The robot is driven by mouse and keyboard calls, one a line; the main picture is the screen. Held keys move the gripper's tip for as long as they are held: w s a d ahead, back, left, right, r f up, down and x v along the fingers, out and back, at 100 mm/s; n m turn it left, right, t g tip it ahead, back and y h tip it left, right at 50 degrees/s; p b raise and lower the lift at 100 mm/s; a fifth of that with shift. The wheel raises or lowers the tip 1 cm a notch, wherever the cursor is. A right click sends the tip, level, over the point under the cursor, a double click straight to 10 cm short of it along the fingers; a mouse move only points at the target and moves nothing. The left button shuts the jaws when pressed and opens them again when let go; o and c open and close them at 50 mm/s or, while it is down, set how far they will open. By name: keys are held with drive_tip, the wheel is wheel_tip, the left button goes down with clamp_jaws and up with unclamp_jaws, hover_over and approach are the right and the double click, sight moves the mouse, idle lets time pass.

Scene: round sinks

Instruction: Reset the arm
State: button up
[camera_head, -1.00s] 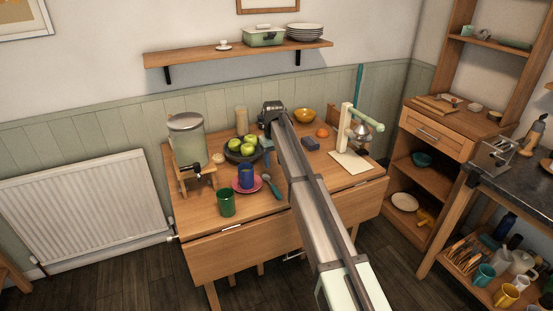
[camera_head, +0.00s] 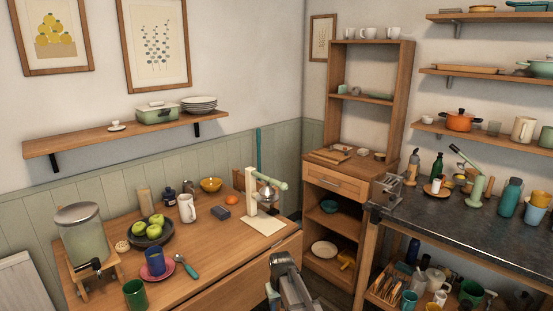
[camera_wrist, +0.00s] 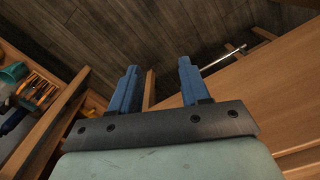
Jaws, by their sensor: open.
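My gripper shows in the wrist view (camera_wrist: 158,85) with its two blue fingers apart and nothing between them. It points down toward the dark wooden floor (camera_wrist: 110,35), beside the edge of the wooden table (camera_wrist: 270,85). In the head view my arm's end (camera_head: 285,268) is at the bottom centre, just off the right front edge of the table (camera_head: 215,270). The fingertips are hidden in the head view.
The table holds a drink dispenser (camera_head: 82,235), a bowl of green apples (camera_head: 150,236), a white mug (camera_head: 187,208) and a juicer press (camera_head: 255,195). To the right stand a wooden shelf unit (camera_head: 335,184) and a dark counter (camera_head: 450,225). Floor is clear between them.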

drive_tip(key=s+d+f+m, duration=0.2)
drive_tip(key=s+d+f, duration=0.2)
drive_tip(key=s+d, duration=0.45)
drive_tip(key=s+d+f+m, duration=0.2)
drive_tip(key=s+d+f, duration=0.1)
drive_tip(key=s+d, duration=0.5)
drive_tip(key=s+f+g, duration=0.3)
drive_tip(key=s+f, duration=0.7)
drive_tip(key=s, duration=0.4)
drive_tip(key=s+f+g, duration=0.3)
drive_tip(key=s+f, duration=0.6)
drive_tip(key=s, duration=0.6)
drive_tip(key=shift+s+a+f+g, duration=0.25)
drive_tip(key=shift+a+f+g, duration=0.05)
drive_tip(key=shift+a+f, duration=0.1)
